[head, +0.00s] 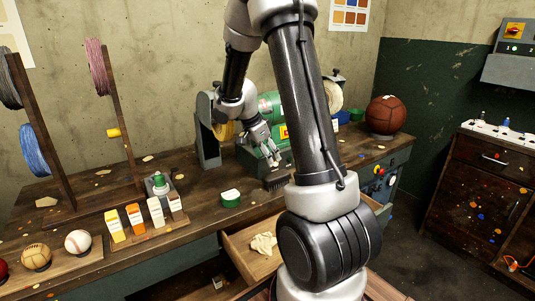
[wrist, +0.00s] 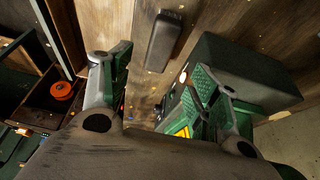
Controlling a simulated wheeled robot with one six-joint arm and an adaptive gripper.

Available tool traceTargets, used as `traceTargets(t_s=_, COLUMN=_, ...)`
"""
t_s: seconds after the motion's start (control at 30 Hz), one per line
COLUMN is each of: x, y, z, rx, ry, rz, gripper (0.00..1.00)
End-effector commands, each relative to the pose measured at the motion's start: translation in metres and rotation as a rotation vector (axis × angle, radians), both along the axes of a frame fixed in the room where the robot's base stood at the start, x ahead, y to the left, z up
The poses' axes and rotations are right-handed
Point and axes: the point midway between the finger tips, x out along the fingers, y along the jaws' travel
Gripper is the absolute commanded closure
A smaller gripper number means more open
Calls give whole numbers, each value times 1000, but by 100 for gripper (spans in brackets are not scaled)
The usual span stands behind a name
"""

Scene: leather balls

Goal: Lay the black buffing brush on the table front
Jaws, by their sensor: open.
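The black buffing brush (head: 276,183) lies on the wooden table (head: 225,180) near its front edge, just in front of the green buffing machine; my arm hides part of it in the head view. In the wrist view the brush (wrist: 163,40) shows as a dark, rounded block on the wood, beyond the fingertips and between their lines. My gripper (head: 271,158) is above the brush, close to the machine. In the wrist view my gripper (wrist: 165,82) has its two green-padded fingers spread wide with nothing between them.
The green machine (head: 270,105) stands right behind the gripper, and its dark base (wrist: 240,70) is close to the right finger. An open drawer (head: 240,240) holding a pale cloth (head: 264,243) juts out below. A green round tin (head: 231,198) stands left of the brush.

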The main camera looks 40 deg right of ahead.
Motion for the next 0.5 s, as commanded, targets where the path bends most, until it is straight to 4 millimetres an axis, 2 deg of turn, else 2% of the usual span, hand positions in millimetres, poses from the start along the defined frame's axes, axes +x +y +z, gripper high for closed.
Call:
traceTargets(t_s=0.13, x=-14, y=10, z=34, rx=15, ry=8, rz=101, gripper=39)
traceTargets(t_s=0.23, x=-41, y=26, z=75, rx=37, ry=25, rz=276, gripper=39)
traceTargets(t_s=0.3, x=-67, y=40, z=103, rx=56, ry=37, rz=434, gripper=39)
traceTargets(t_s=0.4, x=-110, y=64, z=135, rx=80, ry=50, rz=688, gripper=39)
traceTargets(t_s=0.5, x=-152, y=87, z=156, rx=89, ry=51, rz=953, gripper=39)
